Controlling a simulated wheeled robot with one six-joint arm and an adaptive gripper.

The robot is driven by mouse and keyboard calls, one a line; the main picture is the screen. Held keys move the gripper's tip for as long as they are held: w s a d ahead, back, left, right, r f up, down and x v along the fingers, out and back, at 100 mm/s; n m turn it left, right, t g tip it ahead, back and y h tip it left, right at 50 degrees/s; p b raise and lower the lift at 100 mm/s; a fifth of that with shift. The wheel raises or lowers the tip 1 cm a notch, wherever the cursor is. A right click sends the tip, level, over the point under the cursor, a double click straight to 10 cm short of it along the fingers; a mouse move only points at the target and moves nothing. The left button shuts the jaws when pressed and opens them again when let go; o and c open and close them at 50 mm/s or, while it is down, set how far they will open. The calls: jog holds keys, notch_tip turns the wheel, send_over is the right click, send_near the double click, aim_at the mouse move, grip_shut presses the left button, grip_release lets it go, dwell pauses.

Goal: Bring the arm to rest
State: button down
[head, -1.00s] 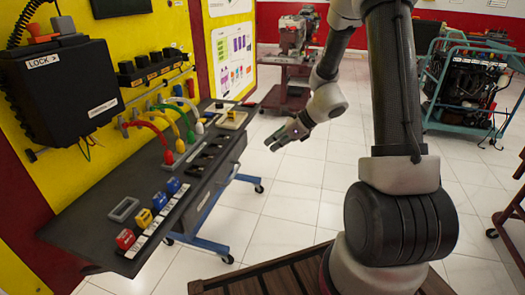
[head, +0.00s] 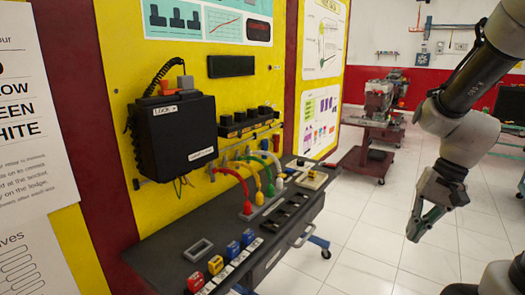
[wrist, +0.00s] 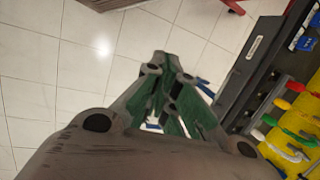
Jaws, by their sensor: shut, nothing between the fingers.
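My gripper (head: 427,222) hangs at the right of the head view, pointing down over the white tiled floor. It is empty and apart from the bench (head: 150,251), which stands to its left. The wrist view shows my gripper (wrist: 172,62) with its green-padded fingers together and nothing between them. The bench's dark edge and coloured cables lie at the right of that view.
The bench carries red, yellow and blue blocks (head: 215,264) and several coloured cables (head: 258,185). A black lock box (head: 178,132) hangs on the yellow board. A red cart with a machine (head: 368,151) stands farther back. The floor (head: 375,240) between is clear.

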jog(key=s+d+r+n+t+h, duration=0.1)
jog(key=s+r+n+t+h, duration=0.2)
jog(key=s+r+n, duration=0.3)
jog(key=shift+s+d+r+t, duration=0.25)
jog(key=shift+s+r+t, duration=0.55)
jog(key=shift+r, duration=2.05)
